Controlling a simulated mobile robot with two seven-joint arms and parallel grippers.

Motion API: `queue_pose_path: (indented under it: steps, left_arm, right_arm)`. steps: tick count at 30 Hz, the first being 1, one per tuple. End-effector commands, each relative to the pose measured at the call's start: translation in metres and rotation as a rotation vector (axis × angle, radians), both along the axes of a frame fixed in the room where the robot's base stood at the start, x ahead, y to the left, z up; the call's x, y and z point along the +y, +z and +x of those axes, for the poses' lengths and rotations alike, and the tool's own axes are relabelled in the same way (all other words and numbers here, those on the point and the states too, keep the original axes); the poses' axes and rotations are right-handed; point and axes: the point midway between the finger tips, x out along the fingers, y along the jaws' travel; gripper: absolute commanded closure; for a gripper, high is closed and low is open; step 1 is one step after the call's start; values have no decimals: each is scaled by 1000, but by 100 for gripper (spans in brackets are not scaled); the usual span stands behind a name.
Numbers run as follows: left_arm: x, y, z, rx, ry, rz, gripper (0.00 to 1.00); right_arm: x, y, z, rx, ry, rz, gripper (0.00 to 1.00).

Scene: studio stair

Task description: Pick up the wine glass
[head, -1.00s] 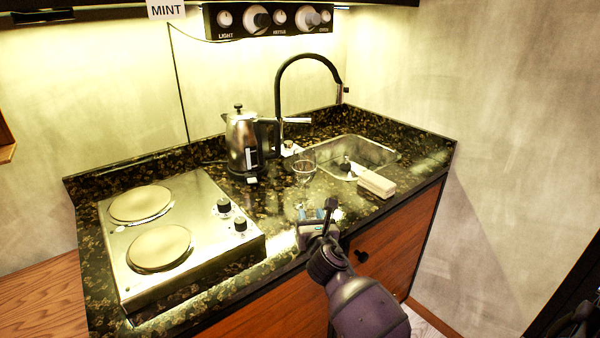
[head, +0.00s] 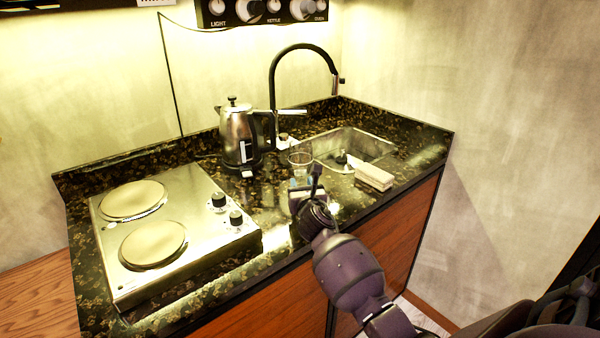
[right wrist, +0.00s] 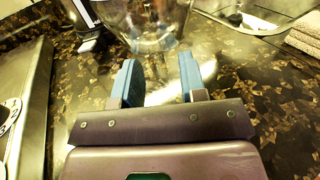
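The clear wine glass (head: 300,161) stands upright on the dark speckled counter, in front of the sink and right of the kettle. In the right wrist view its bowl (right wrist: 150,18) shows at the top, with the stem and foot below it. My right gripper (head: 306,192) is just in front of the glass and hides its lower part in the head view. In the wrist view its two blue fingers (right wrist: 159,82) are apart, with the stem seen beyond and between the tips. I cannot tell whether they touch it. My left gripper is not in view.
A metal kettle (head: 238,138) stands left of the glass. A black faucet (head: 272,85) rises behind it. The sink (head: 375,147) and a pale block (head: 374,178) are to the right. A two-plate hob (head: 195,235) fills the counter's left side.

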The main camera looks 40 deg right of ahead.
Motion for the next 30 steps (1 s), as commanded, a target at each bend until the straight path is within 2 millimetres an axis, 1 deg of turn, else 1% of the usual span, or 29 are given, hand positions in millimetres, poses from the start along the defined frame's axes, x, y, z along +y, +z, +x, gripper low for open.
queue_pose_path:
  steps: [1,3,6,15,20,21,23,30]
  left_arm:
    - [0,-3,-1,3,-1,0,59]
    - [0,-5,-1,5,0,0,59]
    - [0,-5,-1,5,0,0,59]
    - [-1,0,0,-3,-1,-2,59]
    - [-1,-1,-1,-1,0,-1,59]
    - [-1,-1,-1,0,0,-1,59]
    - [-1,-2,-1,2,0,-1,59]
    - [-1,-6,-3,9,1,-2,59]
  right_arm:
    - [-3,-2,7,2,0,3,62]
    - [-6,-2,14,2,0,2,62]
    - [-9,-2,20,1,0,2,62]
    - [-11,0,23,1,0,1,62]
    - [-11,-1,23,1,0,1,86]
    - [-11,-1,23,1,0,1,92]
    - [-11,-1,23,1,0,1,100]
    - [-10,0,23,0,0,1,100]
